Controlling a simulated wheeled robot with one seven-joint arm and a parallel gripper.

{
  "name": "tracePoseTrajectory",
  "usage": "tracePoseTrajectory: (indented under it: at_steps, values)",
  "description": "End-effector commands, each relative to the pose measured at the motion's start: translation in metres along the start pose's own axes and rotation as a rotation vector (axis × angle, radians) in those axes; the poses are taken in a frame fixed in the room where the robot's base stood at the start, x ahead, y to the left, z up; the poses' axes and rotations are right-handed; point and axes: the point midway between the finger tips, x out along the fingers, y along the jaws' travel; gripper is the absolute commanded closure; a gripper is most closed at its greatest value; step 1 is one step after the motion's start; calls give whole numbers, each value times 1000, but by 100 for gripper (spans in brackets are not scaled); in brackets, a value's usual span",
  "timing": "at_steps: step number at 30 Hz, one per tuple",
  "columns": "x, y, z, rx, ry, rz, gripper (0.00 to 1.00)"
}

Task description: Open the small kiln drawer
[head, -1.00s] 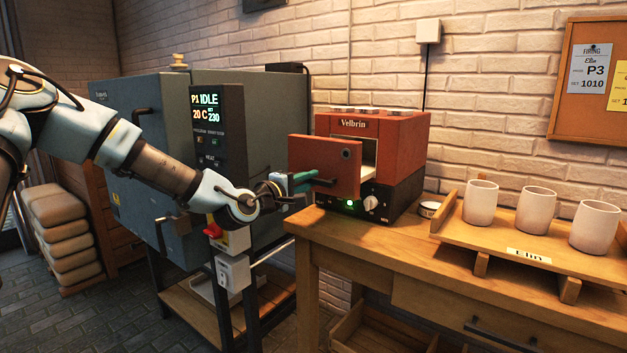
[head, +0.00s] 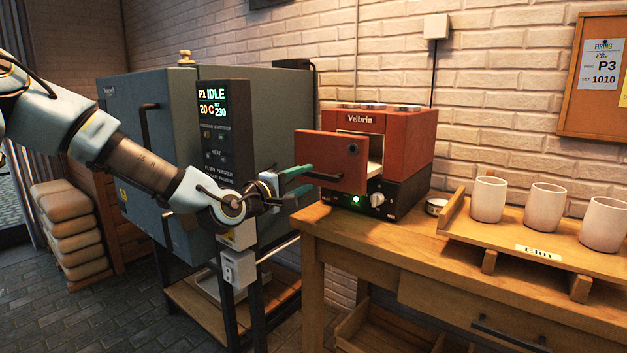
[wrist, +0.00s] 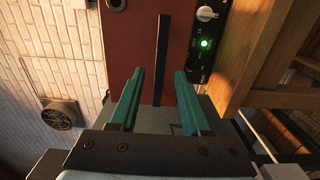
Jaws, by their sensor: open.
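The small red kiln (head: 412,150) stands on the wooden bench in the head view. Its red front panel (head: 345,150) stands out from the body, and a pale interior (head: 375,160) shows in the gap behind it. The dark bar handle (head: 325,177) is on the panel's face; it also shows in the wrist view (wrist: 163,40). My gripper (head: 308,179) is open, its green fingers spread on either side of the handle. In the wrist view my gripper (wrist: 160,72) has the bar running between its fingers, with a space on each side.
The large grey kiln (head: 150,170) with its lit display (head: 212,103) stands behind and beside my arm. A wooden rack (head: 550,258) with white cups stands on the bench at the right. A small round tin (head: 436,206) lies between rack and red kiln.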

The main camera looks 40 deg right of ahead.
Motion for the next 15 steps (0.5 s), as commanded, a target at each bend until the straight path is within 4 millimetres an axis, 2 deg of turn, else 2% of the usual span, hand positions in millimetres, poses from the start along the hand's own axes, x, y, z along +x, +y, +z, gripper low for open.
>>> tracePoseTrajectory:
  at_steps: [1, 6, 10, 15]
  values:
    - [-12, -2, -1, 1, 1, -2, 52]
    - [-42, -1, -1, 2, 2, 0, 52]
    - [-55, -1, 0, 0, 1, 0, 52]
    - [-61, 0, 0, 0, 0, 1, 52]
